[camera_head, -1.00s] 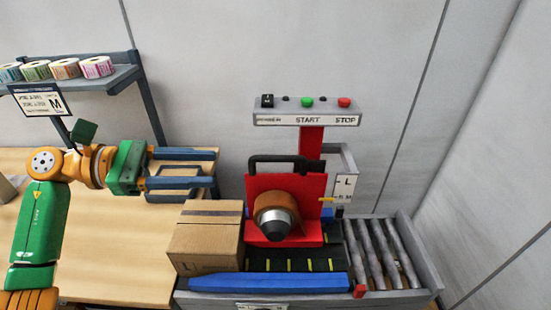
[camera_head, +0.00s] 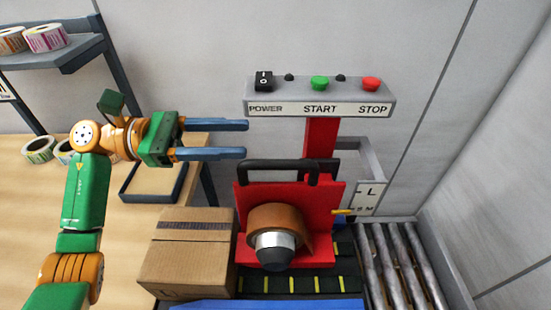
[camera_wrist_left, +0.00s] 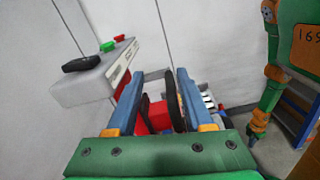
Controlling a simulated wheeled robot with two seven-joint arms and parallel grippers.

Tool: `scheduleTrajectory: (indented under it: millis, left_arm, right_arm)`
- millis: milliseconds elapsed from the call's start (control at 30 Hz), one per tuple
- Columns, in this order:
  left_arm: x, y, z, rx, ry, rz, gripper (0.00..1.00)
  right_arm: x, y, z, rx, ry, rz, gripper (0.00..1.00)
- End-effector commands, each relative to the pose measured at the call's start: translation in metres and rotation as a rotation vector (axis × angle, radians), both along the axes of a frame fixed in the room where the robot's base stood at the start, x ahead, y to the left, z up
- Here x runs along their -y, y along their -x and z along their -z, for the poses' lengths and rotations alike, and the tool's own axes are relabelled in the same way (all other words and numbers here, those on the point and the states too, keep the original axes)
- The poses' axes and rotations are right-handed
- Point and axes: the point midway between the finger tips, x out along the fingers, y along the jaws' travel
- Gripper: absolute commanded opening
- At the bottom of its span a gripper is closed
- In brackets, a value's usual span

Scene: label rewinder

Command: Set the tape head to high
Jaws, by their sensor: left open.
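The tape head (camera_head: 337,200) is a red plate with a brown tape roll (camera_head: 275,218) on its front and a black handle (camera_head: 290,165) along its top. A yellow pointer (camera_head: 343,212) at its right side is beside the lower, M part of a white scale (camera_head: 367,197), below the L mark. My left gripper (camera_head: 246,139) is open and empty, up and left of the handle. In the left wrist view the black handle (camera_wrist_left: 173,108) shows beyond and partly between the open fingers (camera_wrist_left: 160,75). My right gripper is not in view.
A control panel (camera_head: 318,108) with power switch, green START and red STOP stands above the head, close to my left gripper. A cardboard box (camera_head: 188,250) sits left of the head. Rollers (camera_head: 392,265) lie to the right. A shelf (camera_head: 60,55) is at the left.

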Motion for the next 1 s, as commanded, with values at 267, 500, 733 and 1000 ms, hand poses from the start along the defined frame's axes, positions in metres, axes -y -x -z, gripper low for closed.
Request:
scheduleTrajectory:
  millis: [267,500,733,1000]
  left_arm:
    - [0.0,0.0,0.049,0.0,0.0,0.0,0.52]
    - [0.013,0.001,0.051,-0.002,0.0,0.003,0.52]
    - [0.058,0.001,0.048,-0.002,0.003,0.003,0.52]
    - [0.071,0.0,0.055,0.0,0.0,-0.001,0.52]
  right_arm:
    - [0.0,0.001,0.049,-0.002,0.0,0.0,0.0]
    - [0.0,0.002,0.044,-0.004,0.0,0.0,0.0]
    - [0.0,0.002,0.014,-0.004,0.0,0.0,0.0]
    - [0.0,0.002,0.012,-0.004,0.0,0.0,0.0]
